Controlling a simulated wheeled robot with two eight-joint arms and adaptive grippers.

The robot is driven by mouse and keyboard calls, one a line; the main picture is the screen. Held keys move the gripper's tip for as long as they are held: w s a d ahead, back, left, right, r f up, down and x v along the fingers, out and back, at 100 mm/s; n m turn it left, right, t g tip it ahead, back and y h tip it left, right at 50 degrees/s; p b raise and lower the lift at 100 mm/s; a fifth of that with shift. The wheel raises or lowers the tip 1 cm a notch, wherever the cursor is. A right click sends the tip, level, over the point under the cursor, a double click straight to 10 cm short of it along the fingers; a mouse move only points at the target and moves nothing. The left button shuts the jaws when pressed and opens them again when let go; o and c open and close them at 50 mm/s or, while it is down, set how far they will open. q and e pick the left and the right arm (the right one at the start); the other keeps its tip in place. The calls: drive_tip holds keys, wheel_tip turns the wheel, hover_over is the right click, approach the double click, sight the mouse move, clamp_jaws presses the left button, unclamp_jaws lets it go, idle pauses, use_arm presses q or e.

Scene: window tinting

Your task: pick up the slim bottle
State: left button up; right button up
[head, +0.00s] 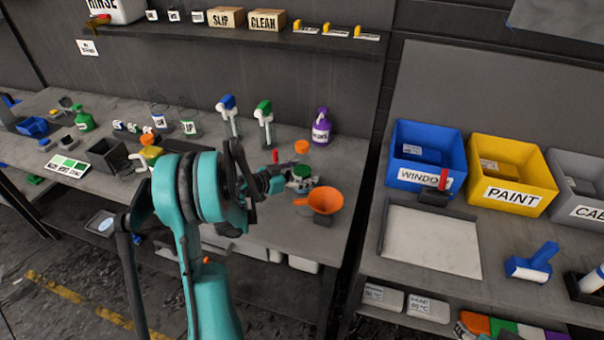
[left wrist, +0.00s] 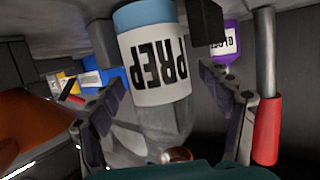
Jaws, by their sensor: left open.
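A clear bottle with a white PREP label (left wrist: 158,70) and a blue band shows upside down in the left wrist view. It fits the slim bottle, but I cannot tell for sure. Its narrowing end points down the picture, toward my gripper. My left gripper (left wrist: 160,100) is open, one finger on each side of the bottle, with small gaps showing. In the head view my left gripper (head: 277,183) is over the bench beside an orange funnel (head: 325,201); I cannot make out the PREP bottle there. My right gripper is not in view.
A purple bottle (head: 321,128) and spray bottles with blue (head: 228,116) and green (head: 264,122) heads stand behind the gripper. A red handle (left wrist: 267,130) is close to one finger. Blue (head: 426,158) and yellow (head: 512,174) bins stand on the right bench.

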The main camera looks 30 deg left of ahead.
use_arm(q)
drive_tip(key=c, duration=1.5)
drive_tip(key=shift+r, duration=0.25)
drive_tip(key=shift+c, duration=0.2)
wheel_tip(320, 180, up, 7)
drive_tip(key=p, duration=0.5)
drive_tip(key=shift+r, duration=0.2)
drive_tip(key=s, duration=0.1)
drive_tip(key=s+a, duration=0.1)
drive_tip(key=s+f+b, duration=0.1)
drive_tip(key=shift+s+a, duration=0.2)
drive_tip(key=shift+s, duration=0.15)
drive_tip(key=b, duration=0.2)
approach(295, 160)
drive_tip(key=s+a+f, duration=0.1)
drive_tip(key=s+f, duration=0.1)
drive_tip(key=s, duration=0.3)
drive_tip(key=shift+s+a, duration=0.3)
drive_tip(key=shift+a, duration=0.1)
